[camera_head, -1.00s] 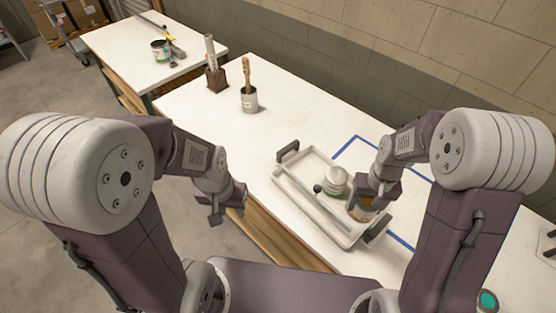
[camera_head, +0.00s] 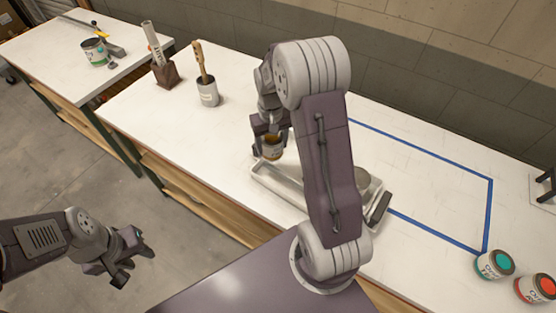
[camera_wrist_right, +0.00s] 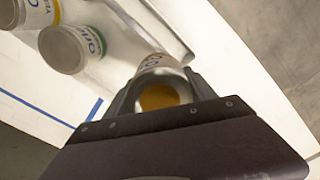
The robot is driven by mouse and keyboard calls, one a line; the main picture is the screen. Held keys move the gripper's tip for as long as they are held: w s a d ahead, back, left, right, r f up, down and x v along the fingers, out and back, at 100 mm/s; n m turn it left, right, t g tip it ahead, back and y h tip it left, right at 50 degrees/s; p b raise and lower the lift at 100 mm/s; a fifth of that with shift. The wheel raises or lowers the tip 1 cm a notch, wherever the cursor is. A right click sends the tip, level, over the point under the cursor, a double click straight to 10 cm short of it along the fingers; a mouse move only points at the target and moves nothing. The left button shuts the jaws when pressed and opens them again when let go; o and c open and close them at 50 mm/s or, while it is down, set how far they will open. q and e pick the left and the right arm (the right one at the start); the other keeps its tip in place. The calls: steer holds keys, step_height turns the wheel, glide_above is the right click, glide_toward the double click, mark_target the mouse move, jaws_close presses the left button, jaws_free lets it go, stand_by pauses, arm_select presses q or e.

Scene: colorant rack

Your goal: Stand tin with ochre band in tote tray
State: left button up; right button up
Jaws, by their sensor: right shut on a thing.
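My right gripper (camera_head: 272,140) is shut on a tin with an ochre disc at its end (camera_head: 272,150), near the left end of the white tote tray (camera_head: 262,183). The right wrist view shows this tin (camera_wrist_right: 158,97) between the two fingers, its label partly hidden. I cannot tell whether it touches the tray floor. Two pale-lidded tins also show in that view: one with a green band (camera_wrist_right: 72,48) and one with a yellow band (camera_wrist_right: 35,14). My left gripper (camera_head: 128,262) is empty and looks open, away from the bench at the lower left.
Blue tape (camera_head: 425,150) outlines an area right of the tray. A teal-topped tin (camera_head: 494,264) and a red-topped tin (camera_head: 537,288) stand at the right front. A brush pot (camera_head: 208,92) and a brown block (camera_head: 166,74) stand at the back left.

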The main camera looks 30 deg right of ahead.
steer(key=d+f+m, duration=0.1)
steer(key=d+m, duration=0.1)
steer(key=d, duration=0.8)
steer(key=f, duration=1)
steer(key=shift+w+a, duration=0.1)
steer(key=shift+w, duration=0.25)
steer(key=shift+f, duration=0.15)
steer(key=o, duration=1.7)
step_height(320, 180, up, 12)
steer(key=s+a+n, duration=0.1)
steer(key=s+a, duration=0.4)
steer(key=a, duration=0.1)
steer(key=s+a+n, duration=0.1)
steer(key=s+a, duration=0.4)
steer(key=a, duration=0.1)
steer(key=s+a+n+t, duration=0.1)
steer(key=s+a+n, duration=0.1)
steer(key=s+a, duration=0.3)
steer(key=shift+a+f+b, duration=0.2)
steer(key=shift+a+b, duration=0.15)
steer(key=shift+a, duration=0.7)
